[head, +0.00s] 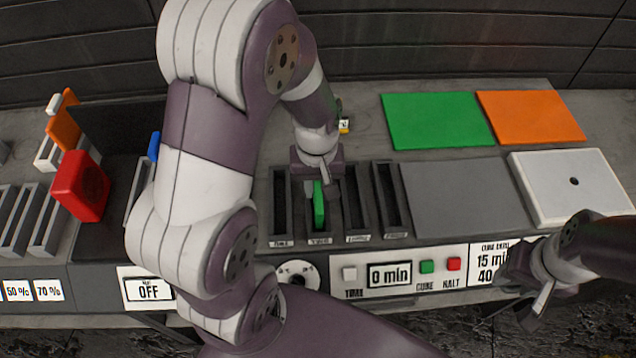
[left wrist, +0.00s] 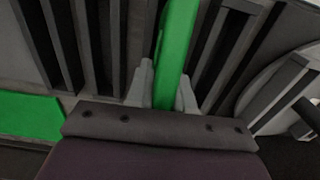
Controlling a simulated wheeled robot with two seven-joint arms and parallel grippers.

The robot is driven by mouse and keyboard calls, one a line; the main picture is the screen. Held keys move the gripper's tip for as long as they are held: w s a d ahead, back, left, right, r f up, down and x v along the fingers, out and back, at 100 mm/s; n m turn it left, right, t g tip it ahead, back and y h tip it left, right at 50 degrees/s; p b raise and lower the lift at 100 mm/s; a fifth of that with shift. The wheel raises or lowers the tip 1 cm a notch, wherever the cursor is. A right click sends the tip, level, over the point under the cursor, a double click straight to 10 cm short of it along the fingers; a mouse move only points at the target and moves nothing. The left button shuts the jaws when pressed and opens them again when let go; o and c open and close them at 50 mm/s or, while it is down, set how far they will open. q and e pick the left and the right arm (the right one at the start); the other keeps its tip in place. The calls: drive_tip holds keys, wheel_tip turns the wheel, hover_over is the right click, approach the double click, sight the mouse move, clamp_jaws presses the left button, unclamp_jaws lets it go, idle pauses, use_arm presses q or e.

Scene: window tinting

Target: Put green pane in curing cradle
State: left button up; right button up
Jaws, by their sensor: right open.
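The green pane (head: 319,206) is upright at the second slot from the left of the curing cradle (head: 307,241), a row of dark upright slots. It seems to be at least partly inside that slot; how deep is hidden. My left gripper (head: 318,183) is above it, with its fingers pointing down. In the left wrist view the green pane (left wrist: 177,45) runs between the left gripper's two fingers (left wrist: 168,85), which touch both its faces. My right gripper (head: 541,296) is open and empty at the lower right, in front of the bench.
A grey mat (head: 465,195), a green sheet (head: 435,119), an orange sheet (head: 530,116) and a white plate (head: 572,182) lie to the right. A red block (head: 81,186) stands at left. The control panel's display (head: 389,275) reads 0 min. My left arm hides the middle left.

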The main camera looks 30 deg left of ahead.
use_arm(q)
drive_tip(key=o, duration=0.4)
drive_tip(key=shift+w+a+f, duration=0.15)
drive_tip(key=shift+f, duration=0.1)
drive_tip(key=shift+r, duration=0.1)
wheel_tip(320, 180, up, 12)
drive_tip(key=shift+w+r+p, duration=0.1)
drive_tip(key=shift+w+p, duration=0.05)
drive_tip(key=shift+p, duration=0.15)
